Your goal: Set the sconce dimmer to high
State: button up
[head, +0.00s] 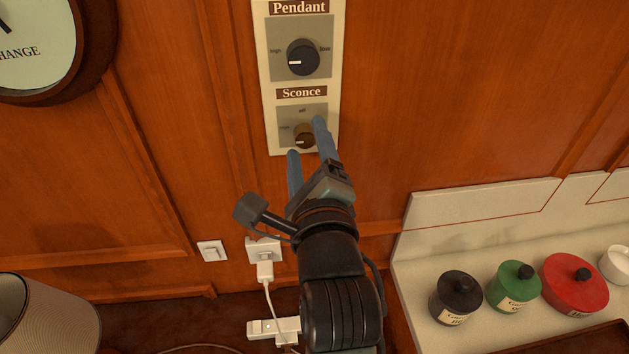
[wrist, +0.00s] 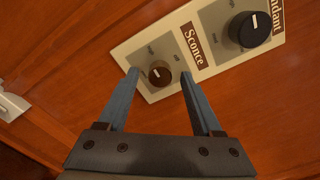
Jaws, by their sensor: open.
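The sconce dimmer is a small brown-gold knob (head: 304,136) on the lower part of a cream wall panel (head: 272,110), under the label "Sconce" (head: 301,92). It also shows in the wrist view (wrist: 159,73), with a white mark on its face. The small words around it include "off" above it and faint text at its left in the head view. My gripper (head: 305,138) is open, its blue fingers on either side of the knob. In the wrist view my gripper (wrist: 159,76) frames the knob between its fingertips. I cannot tell whether they touch it.
The larger black pendant knob (head: 303,57) sits above, between "high" and "low". A wall switch (head: 212,251) and a plugged outlet (head: 264,249) are below. A clock (head: 40,45) hangs left. A counter at right holds black (head: 456,298), green (head: 514,287) and red (head: 574,284) canisters.

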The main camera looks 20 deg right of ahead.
jog(key=p+v, duration=0.4)
jog(key=v, duration=0.7)
jog(key=shift+s, duration=0.35)
jog(key=shift+a, duration=0.15)
jog(key=w+a+r+n+t+y, duration=0.1)
jog(key=w+a+r+n+t, duration=0.15)
jog(key=r+n, duration=0.45)
jog(key=w+a+r+n+t, duration=0.25)
jog(key=r+n, duration=0.35)
jog(key=r, duration=0.4)
jog(key=s+a+r+n+t+y, duration=0.2)
jog(key=a+r+n, duration=0.1)
jog(key=r+n, duration=0.4)
jog(key=s+a+r+n+t+y+b, duration=0.1)
jog(key=s+a+r+n+t+y, duration=0.1)
jog(key=r+n, duration=0.6)
notch_tip(320, 180, up, 3)
jog(key=a+t, duration=0.1)
jog(key=a, duration=0.1)
jog(key=shift+s+a, duration=0.3)
jog(key=shift+s, duration=0.1)
jog(key=shift+r, duration=0.15)
